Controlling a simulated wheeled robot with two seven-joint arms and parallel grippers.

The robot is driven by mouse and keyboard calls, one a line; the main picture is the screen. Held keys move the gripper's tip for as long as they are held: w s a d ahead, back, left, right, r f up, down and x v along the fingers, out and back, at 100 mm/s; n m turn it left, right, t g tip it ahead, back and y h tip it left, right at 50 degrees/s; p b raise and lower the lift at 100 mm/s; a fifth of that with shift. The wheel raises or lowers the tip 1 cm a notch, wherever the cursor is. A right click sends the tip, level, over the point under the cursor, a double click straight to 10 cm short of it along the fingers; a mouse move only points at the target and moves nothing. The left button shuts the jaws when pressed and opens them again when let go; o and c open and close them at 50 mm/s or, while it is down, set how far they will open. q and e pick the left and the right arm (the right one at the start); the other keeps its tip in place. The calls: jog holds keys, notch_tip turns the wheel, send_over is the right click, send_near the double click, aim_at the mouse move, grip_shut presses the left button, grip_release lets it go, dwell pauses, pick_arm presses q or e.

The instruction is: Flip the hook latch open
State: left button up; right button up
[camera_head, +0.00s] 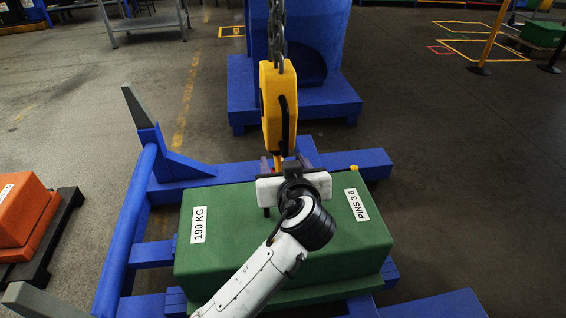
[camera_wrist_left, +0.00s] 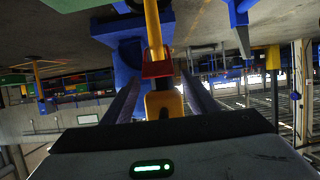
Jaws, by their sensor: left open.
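A yellow hook block (camera_head: 273,108) hangs on a chain above the green counterweight (camera_head: 240,228), which is labelled "190 KG" and "PINS 3 6". A black curved part runs down the block's right side. My left gripper (camera_head: 284,160) is at the block's lower end, above the weight, its arm coming from below. In the left wrist view, which looks upside down, the open fingers (camera_wrist_left: 160,78) stand either side of yellow hook parts (camera_wrist_left: 153,28). A red piece (camera_wrist_left: 157,68), which looks like the latch, lies between the fingers. I cannot tell whether they touch it. My gripper hides the hook's lower part.
A blue frame (camera_head: 128,225) with an upright grey-tipped post surrounds the weight. A blue stand (camera_head: 240,98) is behind the hook. An orange block (camera_head: 22,210) sits on a dark pallet at left. The floor at right is mostly clear.

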pick_arm(q)
notch_tip(320, 180, up, 10)
jog(key=shift+r+p, duration=0.1)
jog(key=shift+p, duration=0.8)
pick_arm(e)
jog(key=shift+r, duration=0.6)
pick_arm(q)
notch_tip(320, 180, down, 9)
jog(key=shift+f+b, duration=0.2)
jog(key=shift+b, duration=0.7)
jog(key=shift+s+f+b, duration=0.1)
jog(key=shift+f+b, duration=0.75)
jog(key=shift+b, duration=0.15)
jog(key=shift+t+b, duration=0.3)
jog(key=shift+b, duration=0.05)
jog(key=shift+s+t+b, duration=0.2)
jog(key=shift+t+b, duration=0.1)
pick_arm(e)
jog(key=shift+a+f, duration=0.2)
jog(key=shift+f, duration=1.05)
